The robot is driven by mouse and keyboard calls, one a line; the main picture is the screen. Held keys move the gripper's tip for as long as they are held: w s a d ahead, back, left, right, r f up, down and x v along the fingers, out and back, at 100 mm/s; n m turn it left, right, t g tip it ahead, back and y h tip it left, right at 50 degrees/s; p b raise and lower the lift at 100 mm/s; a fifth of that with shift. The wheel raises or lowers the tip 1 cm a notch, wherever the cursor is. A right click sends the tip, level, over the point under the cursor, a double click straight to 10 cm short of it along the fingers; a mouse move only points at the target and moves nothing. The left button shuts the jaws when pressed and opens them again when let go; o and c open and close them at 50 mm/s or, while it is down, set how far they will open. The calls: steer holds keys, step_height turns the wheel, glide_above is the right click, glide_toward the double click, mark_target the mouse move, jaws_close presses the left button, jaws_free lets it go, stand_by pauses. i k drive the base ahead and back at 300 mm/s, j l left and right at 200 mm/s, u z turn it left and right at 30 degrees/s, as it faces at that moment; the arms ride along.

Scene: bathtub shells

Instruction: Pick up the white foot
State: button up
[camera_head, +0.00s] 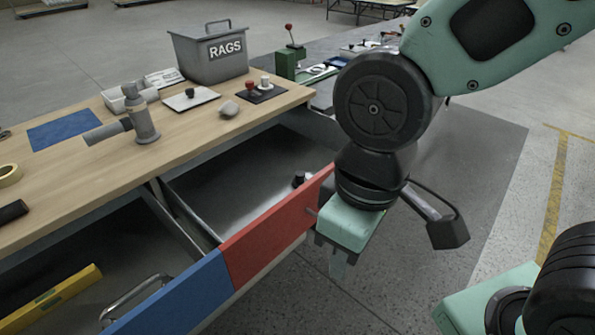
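A small white foot-like piece (265,82) stands on a dark square mat (270,95) near the workbench's far right corner, close to a red-topped piece (250,87). I take it for the white foot; it is small in view. My gripper (337,262) points down, just outside the red drawer front (270,235), well away from and below that mat. Nothing shows between the fingers, but their gap is unclear from this angle.
The open drawer holds a small dark piece (299,180). A blue drawer front (180,298) adjoins the red one. On the bench (185,135) stand a grey RAGS bin (208,58), a grey pipe fitting (142,118), a white tile (191,100) and a grey stone-like lump (229,109).

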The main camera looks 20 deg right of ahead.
mark_target(265, 87)
steer(key=i+l+u, duration=0.1)
steer(key=i+l, duration=0.6)
steer(key=i+l+u, duration=0.15)
steer(key=i+l, duration=0.2)
steer(key=l, duration=0.15)
steer(key=i+l+u, duration=0.1)
steer(key=i+l, duration=0.25)
steer(key=i+l+u, duration=0.1)
steer(key=i+l, duration=0.2)
steer(key=l, duration=0.25)
steer(key=i+l, duration=0.3)
steer(key=l, duration=0.15)
steer(key=u, duration=0.05)
